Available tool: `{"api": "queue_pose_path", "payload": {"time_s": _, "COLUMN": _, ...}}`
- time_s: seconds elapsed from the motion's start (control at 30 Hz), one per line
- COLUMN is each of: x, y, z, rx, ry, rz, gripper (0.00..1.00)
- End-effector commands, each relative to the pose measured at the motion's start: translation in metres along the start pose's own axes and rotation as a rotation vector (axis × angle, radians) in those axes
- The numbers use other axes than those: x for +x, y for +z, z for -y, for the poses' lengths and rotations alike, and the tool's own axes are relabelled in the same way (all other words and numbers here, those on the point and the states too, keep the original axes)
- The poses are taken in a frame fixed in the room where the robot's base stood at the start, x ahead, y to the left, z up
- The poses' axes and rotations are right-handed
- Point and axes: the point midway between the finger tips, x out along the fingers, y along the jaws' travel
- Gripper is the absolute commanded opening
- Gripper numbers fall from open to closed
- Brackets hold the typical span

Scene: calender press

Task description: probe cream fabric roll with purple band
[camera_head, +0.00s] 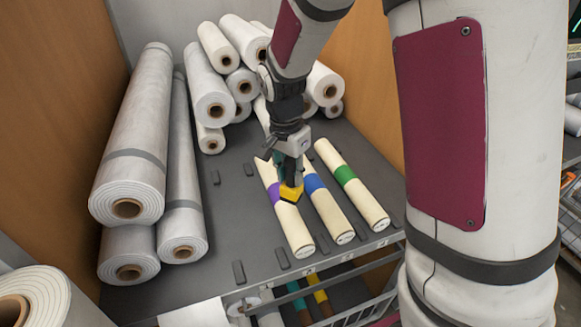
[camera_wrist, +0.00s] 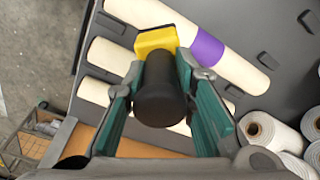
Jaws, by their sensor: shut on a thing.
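The cream fabric roll with the purple band (camera_head: 295,232) lies on the dark shelf, leftmost of three banded rolls in the head view. Its purple band (camera_wrist: 208,48) is bare in the wrist view. My gripper (camera_head: 291,168) is shut on a probe with a black handle (camera_wrist: 163,95) and a yellow head (camera_wrist: 156,41). The teal fingers (camera_wrist: 162,70) clasp the handle from both sides. The yellow head (camera_head: 290,193) is over this roll, just beside the purple band; I cannot tell whether it touches. It hides part of the roll.
Cream rolls with a blue band (camera_head: 314,185) and a green band (camera_head: 344,174) lie close on the right. Small dark blocks (camera_head: 239,272) sit on the shelf. Wooden panels (camera_head: 366,70) flank it.

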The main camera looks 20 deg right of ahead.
Motion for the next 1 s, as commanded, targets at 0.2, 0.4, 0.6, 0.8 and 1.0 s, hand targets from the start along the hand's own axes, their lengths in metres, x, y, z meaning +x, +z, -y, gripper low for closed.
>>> {"api": "queue_pose_path", "payload": {"time_s": 0.2, "x": 0.026, "y": 0.002, "z": 0.002, "rx": -0.001, "ry": 0.003, "rz": 0.001, "gripper": 0.0}}
{"api": "queue_pose_path", "payload": {"time_s": 0.4, "x": 0.046, "y": 0.004, "z": 0.002, "rx": -0.002, "ry": 0.001, "rz": 0.0, "gripper": 0.0}}
{"api": "queue_pose_path", "payload": {"time_s": 0.6, "x": 0.058, "y": 0.006, "z": 0.001, "rx": -0.002, "ry": 0.0, "rz": 0.0, "gripper": 0.0}}
{"api": "queue_pose_path", "payload": {"time_s": 0.8, "x": 0.062, "y": 0.007, "z": 0.001, "rx": -0.001, "ry": 0.0, "rz": 0.0, "gripper": 0.0}}
{"api": "queue_pose_path", "payload": {"time_s": 1.0, "x": 0.062, "y": 0.007, "z": 0.0, "rx": -0.001, "ry": 0.0, "rz": 0.0, "gripper": 0.0}}
